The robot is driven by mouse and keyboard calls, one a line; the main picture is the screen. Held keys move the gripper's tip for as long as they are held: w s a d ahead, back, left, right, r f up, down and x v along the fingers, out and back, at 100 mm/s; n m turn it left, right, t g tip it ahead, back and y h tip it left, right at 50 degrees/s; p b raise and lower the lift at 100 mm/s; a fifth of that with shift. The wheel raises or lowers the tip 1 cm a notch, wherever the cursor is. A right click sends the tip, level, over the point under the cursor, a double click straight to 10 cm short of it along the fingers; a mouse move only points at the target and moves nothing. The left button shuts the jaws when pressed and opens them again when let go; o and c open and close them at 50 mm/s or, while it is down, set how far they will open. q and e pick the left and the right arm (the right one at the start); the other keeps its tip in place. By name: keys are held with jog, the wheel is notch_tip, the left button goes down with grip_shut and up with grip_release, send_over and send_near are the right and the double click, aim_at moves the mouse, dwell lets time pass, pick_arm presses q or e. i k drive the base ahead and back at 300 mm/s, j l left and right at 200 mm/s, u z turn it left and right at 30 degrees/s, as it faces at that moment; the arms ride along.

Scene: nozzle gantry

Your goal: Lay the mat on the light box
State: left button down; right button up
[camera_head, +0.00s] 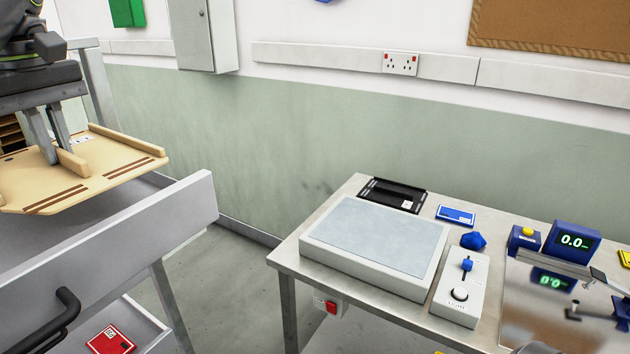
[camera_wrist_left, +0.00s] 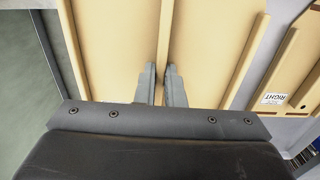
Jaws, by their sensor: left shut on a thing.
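My left gripper (camera_head: 60,150) is shut on the upright rib of a tan board (camera_head: 105,178) at the left of the head view. The board is flat and stiff, with dark brown stripes and raised ribs. The light box (camera_head: 330,254), a low white box with a pale grey-blue top panel, sits on the bench to the right, apart from the board. Its top is bare.
A grey cart (camera_head: 150,235) with a black handle stands under the board; contact is unclear. A floor gap separates it from the bench (camera_head: 290,262). Around the light box are a black tray (camera_head: 392,193), a blue card (camera_head: 456,215), a blue knob (camera_head: 473,240) and a slider control box (camera_head: 459,290).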

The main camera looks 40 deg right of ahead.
aim_at(379, 231)
jog(key=z, duration=1.25)
jog(key=i+l+z, duration=0.3)
jog(key=z, duration=0.15)
jog(key=i+l+z, duration=0.2)
jog(key=i+z, duration=0.25)
jog(key=i+l, duration=0.15)
jog(key=i, duration=0.15)
